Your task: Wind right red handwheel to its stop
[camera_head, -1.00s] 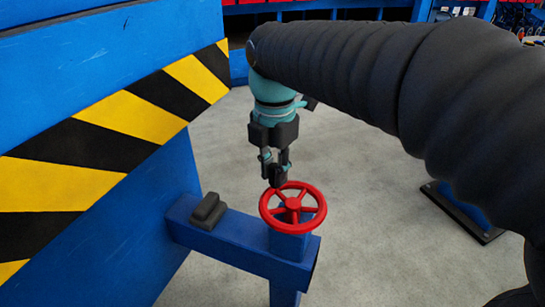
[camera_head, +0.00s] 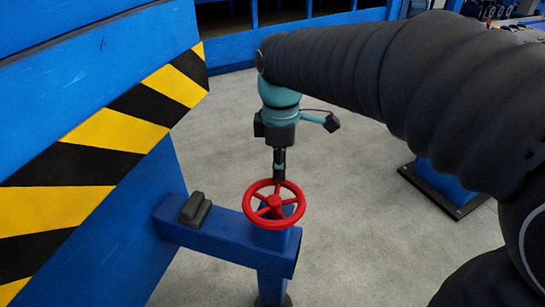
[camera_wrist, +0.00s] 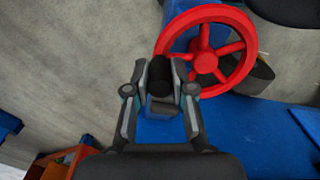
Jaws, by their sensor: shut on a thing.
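The red handwheel (camera_head: 274,202) sits on a blue post at the end of a blue beam, low centre in the head view. It is at the top right of the wrist view (camera_wrist: 206,60). My gripper (camera_head: 279,172) points down at the wheel's far rim. In the wrist view my gripper (camera_wrist: 160,88) has its two fingers closed on either side of a dark round knob (camera_wrist: 160,74) beside the rim. The knob's join to the rim is hidden by the fingers.
The blue beam (camera_head: 208,234) carries a dark grey block (camera_head: 195,209) left of the wheel. A blue panel with a yellow-black striped band (camera_head: 105,131) stands at the left. A blue post on a dark base plate (camera_head: 440,190) is at the right. Grey floor lies open between.

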